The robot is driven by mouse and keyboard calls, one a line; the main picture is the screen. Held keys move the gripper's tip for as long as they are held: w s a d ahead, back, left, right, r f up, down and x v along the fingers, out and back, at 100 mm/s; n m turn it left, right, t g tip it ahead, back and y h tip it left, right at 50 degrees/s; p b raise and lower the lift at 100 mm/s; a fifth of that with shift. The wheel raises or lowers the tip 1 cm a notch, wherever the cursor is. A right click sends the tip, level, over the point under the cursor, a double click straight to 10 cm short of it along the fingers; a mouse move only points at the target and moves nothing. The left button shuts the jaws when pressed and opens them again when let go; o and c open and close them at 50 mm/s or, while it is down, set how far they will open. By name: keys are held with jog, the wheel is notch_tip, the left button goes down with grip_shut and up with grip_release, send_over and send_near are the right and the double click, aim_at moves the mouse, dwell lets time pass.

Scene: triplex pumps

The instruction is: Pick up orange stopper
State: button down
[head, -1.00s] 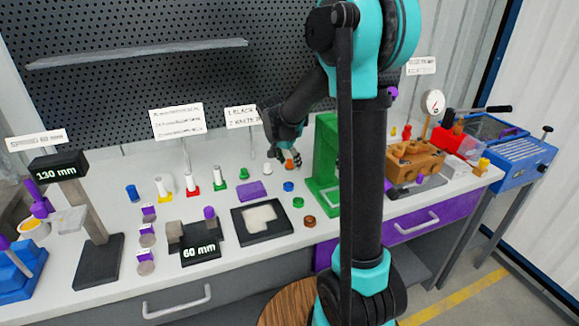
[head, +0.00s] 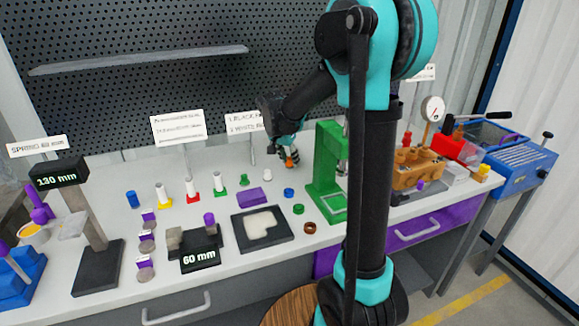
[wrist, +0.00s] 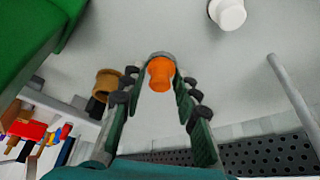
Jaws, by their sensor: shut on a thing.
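The orange stopper (wrist: 160,74) is between the fingertips of my gripper (wrist: 161,66) in the wrist view. The fingers are shut on its sides, and its orange end is in plain view. In the head view my gripper (head: 288,152) reaches down over the back of the bench, just left of the green press. The orange stopper (head: 291,157) shows small at its tips, apparently held above the bench top. The fingers partly hide it there.
A green press (head: 324,165) stands close to the right of my gripper. A white stopper (head: 268,175), blue ring (head: 289,192), green ring (head: 298,209) and brown ring (head: 309,228) lie nearby. A label sign (head: 245,122) stands behind at the left.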

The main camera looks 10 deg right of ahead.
aim_at(290, 158)
notch_tip(290, 158, up, 16)
jog(key=shift+r, duration=0.2)
jog(key=c, duration=1.9)
grip_release()
jog(key=shift+c, duration=1.2)
